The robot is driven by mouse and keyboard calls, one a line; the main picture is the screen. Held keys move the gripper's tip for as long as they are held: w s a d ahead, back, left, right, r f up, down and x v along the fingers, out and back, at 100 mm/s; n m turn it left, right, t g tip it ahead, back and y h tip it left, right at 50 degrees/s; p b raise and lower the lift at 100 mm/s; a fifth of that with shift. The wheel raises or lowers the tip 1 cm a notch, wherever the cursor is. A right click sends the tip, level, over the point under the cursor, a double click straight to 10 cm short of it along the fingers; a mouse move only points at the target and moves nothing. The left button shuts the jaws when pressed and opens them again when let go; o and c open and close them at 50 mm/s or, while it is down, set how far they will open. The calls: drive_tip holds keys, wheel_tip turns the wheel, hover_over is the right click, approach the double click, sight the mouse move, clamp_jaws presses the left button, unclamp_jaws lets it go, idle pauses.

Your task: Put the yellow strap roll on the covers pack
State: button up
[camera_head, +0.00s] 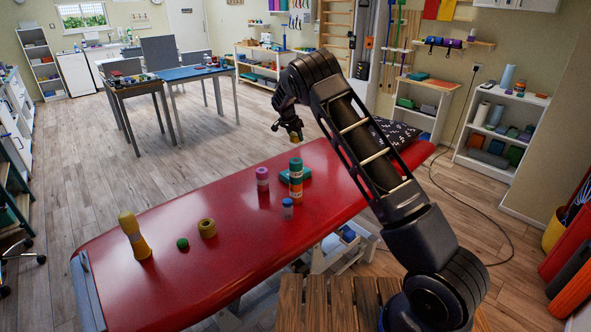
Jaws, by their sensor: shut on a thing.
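My gripper (291,129) is above the far side of the red treatment table, pointing down. It is shut on a small yellow thing (295,138), which looks like the yellow strap roll, mostly hidden by the fingers. A flat teal pack (303,173), which looks like the covers pack, lies on the table below and near the gripper. An upright green-and-orange cylinder (296,179) stands in front of the pack and hides part of it. The held thing is apart from the pack, up in the air.
The red table (225,268) also bears a pink-and-white cylinder (262,180), a small blue jar (288,208), a yellow-brown ring roll (207,228), a green disc (182,243) and a yellow bottle-shaped thing (134,235). A dark patterned cushion (397,132) lies at the far right end.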

wheel_tip(320, 180, down, 17)
drive_tip(key=shift+f, duration=0.2)
idle(0.4)
drive_tip(key=shift+f, duration=0.1)
drive_tip(key=o, duration=1)
drive_tip(key=shift+c, duration=0.2)
